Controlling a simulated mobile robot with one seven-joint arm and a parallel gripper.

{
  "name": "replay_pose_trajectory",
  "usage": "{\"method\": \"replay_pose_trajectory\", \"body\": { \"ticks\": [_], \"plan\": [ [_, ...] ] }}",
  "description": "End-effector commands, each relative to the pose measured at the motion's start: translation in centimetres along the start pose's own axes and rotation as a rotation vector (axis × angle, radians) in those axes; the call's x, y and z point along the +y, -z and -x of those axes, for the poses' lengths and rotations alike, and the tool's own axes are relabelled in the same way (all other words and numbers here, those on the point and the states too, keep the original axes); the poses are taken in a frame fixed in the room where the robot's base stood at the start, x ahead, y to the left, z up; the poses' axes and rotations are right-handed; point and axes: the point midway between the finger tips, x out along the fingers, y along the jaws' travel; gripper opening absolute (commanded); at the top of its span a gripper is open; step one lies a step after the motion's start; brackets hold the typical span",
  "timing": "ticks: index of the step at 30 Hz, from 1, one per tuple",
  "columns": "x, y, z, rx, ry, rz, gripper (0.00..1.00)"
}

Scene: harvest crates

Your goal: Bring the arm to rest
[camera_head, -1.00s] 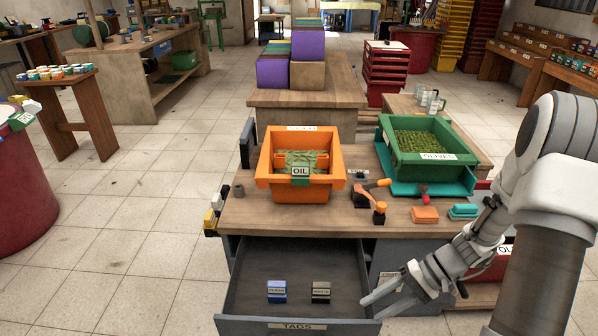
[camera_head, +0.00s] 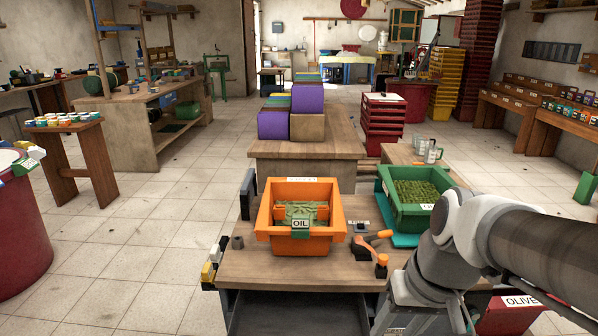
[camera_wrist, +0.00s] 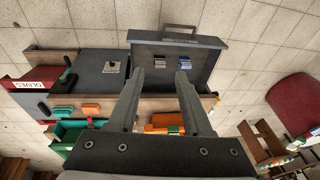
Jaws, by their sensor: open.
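My gripper (camera_wrist: 161,76) is open in the wrist view, with its two fingers apart and nothing between them. In the wrist view it hangs above the workbench and the open drawer (camera_wrist: 199,66), which holds a blue block (camera_wrist: 184,62) and a dark block (camera_wrist: 158,61). In the head view my arm (camera_head: 440,250) is at the lower right, in front of the bench's right side.
On the bench (camera_head: 235,265) stand an orange crate (camera_head: 300,251) tagged OIL and a green crate (camera_head: 412,218) of olives, partly behind my arm. An orange-handled tool (camera_head: 372,243) lies between them. A red bin (camera_head: 25,235) stands far left.

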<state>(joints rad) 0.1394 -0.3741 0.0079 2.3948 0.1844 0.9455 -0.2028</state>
Motion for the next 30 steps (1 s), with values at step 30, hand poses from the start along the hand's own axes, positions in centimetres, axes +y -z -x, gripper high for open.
{"method": "replay_pose_trajectory", "body": {
  "ticks": [30],
  "plan": [
    [-2.5,0.1,19.4,0.293,-0.115,0.053,0.49]
  ]
}}
